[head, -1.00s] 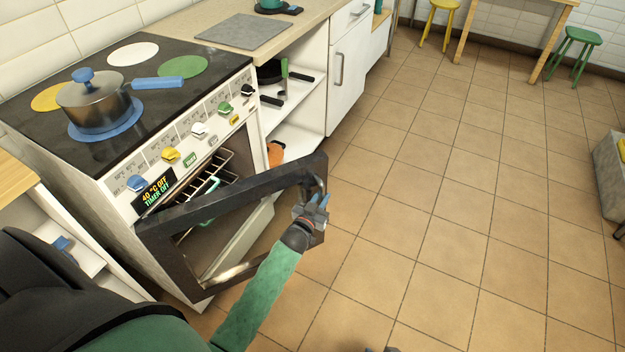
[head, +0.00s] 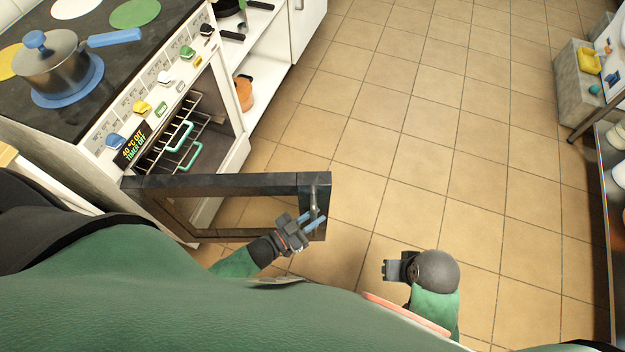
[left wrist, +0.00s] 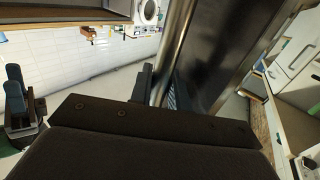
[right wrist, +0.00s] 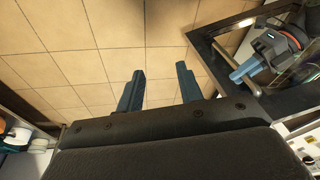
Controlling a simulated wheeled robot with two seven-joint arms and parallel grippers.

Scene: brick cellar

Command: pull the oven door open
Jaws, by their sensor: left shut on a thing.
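The oven (head: 108,135) stands at the left with its dark-framed door (head: 215,183) swung well out, and the cavity with its racks (head: 185,140) shows. My left gripper (head: 313,222) is shut on the upright bar handle (head: 315,200) near the door's free end. The right wrist view also shows my left gripper (right wrist: 238,76) at the door frame (right wrist: 215,55). In the left wrist view the door (left wrist: 205,60) rises close ahead, and the grip itself is mostly hidden. My right gripper (head: 386,270) is apart from the door, its fingers (right wrist: 160,88) open and empty.
A pot (head: 50,65) stands on the stove top. An orange pot (head: 243,92) sits on the low shelf beside the oven. The tiled floor (head: 420,130) right of the door is clear. A grey crate (head: 575,85) and a metal counter (head: 605,190) stand at the right.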

